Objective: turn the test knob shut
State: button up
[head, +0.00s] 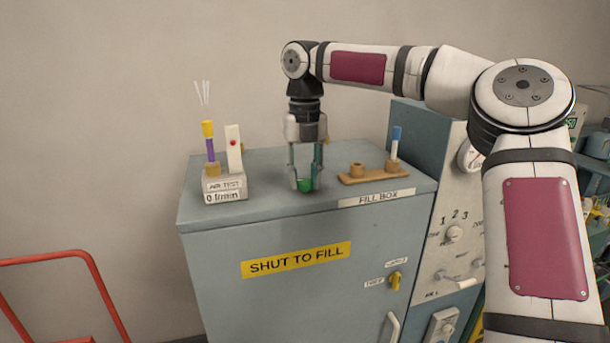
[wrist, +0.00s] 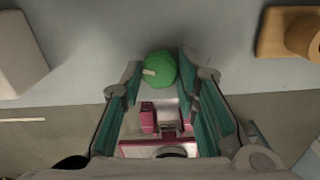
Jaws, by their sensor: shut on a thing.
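The test knob is a round green knob (head: 305,185) on top of the grey-blue cabinet, near its front edge. In the wrist view its green top (wrist: 160,66) shows a short pale mark on its left part. My gripper (head: 305,178) points straight down over it, with a finger on each side, and is shut on the knob. The fingers hide part of its sides in the head view. The air test stand (head: 225,189), labelled "AIR TEST" and "0 l/min", stands left of my gripper. Thin white streaks (head: 202,93) rise above its yellow-topped tube (head: 210,140).
A wooden rack (head: 374,176) with a blue-capped tube (head: 395,143) stands right of my gripper. The cabinet front carries a "SHUT TO FILL" sign (head: 296,260) and a yellow switch (head: 395,280). A gauge panel (head: 452,235) stands at right, a red rail (head: 75,258) at lower left.

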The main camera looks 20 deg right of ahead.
jog(key=m, duration=0.6)
jog(key=shift+r+p, duration=0.1)
jog(key=shift+p, duration=0.25)
jog(key=m, duration=0.6)
jog(key=shift+w+m, duration=0.1)
jog(key=shift+m, duration=0.2)
jog(key=m+b, duration=0.1)
jog(key=m, duration=0.5)
jog(key=m+b, duration=0.1)
jog(key=m, duration=0.5)
jog(key=shift+m, duration=0.4)
jog(key=m, duration=0.6)
jog(key=shift+b, duration=0.35)
jog(key=m, duration=0.6)
jog(key=shift+m, duration=0.4)
jog(key=m, duration=1.1)
jog(key=shift+m+p, duration=0.3)
jog(key=shift+p, duration=0.05)
jog(key=shift+f, duration=0.2)
